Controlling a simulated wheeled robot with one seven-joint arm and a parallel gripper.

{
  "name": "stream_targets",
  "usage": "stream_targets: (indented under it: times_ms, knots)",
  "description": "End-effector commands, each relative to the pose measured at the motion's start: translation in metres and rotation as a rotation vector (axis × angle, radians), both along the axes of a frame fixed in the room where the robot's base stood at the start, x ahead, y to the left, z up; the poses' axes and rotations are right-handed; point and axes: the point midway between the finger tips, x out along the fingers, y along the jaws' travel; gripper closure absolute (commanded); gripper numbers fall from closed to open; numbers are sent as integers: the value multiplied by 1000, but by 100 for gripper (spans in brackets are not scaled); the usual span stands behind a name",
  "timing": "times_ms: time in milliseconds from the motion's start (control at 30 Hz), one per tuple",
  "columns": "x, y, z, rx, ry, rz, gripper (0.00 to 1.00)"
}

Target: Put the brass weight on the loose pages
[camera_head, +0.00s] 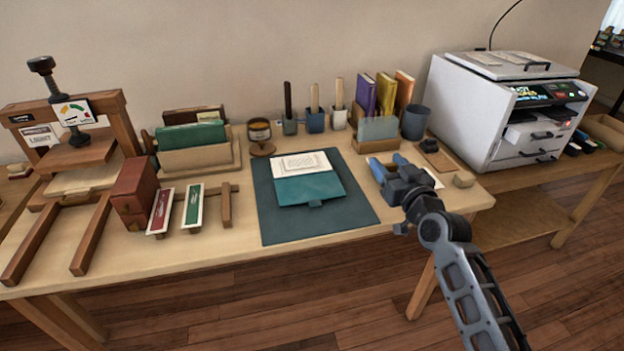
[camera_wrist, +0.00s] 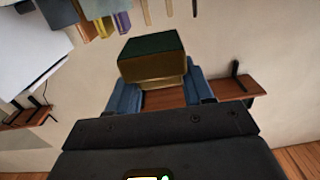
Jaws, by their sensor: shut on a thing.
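The brass weight (camera_wrist: 152,68) is a block with a dark green face. It sits between the blue fingers of my gripper (camera_wrist: 158,95) in the wrist view, and the fingers are shut on it. In the head view my gripper (camera_head: 387,161) is over the right part of the table, right of the dark mat; I cannot make out the weight there. The loose pages (camera_head: 303,162) are a small white stack on the upper part of a teal folder (camera_head: 310,188). The folder lies on the dark green mat (camera_head: 277,227).
A wooden holder with clear dividers (camera_head: 378,129) stands behind my gripper. A candle jar (camera_head: 260,136) and upright tool cups (camera_head: 315,121) stand behind the mat. A white printer (camera_head: 500,110) is at the right.

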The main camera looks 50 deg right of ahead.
Motion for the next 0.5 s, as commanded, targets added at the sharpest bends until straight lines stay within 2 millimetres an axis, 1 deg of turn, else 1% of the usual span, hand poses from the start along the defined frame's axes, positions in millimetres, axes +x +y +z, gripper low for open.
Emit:
stream_targets:
  times_ms: [33, 100, 200, 267, 500]
  knots:
    - [-4, -5, 6, -2, -3, -9, 98]
    - [-8, -9, 9, -3, -3, -17, 98]
    - [-6, -7, 9, -3, -1, -21, 98]
    - [-2, -3, 5, -1, 1, -22, 98]
    - [23, 24, -15, -1, 1, -22, 98]
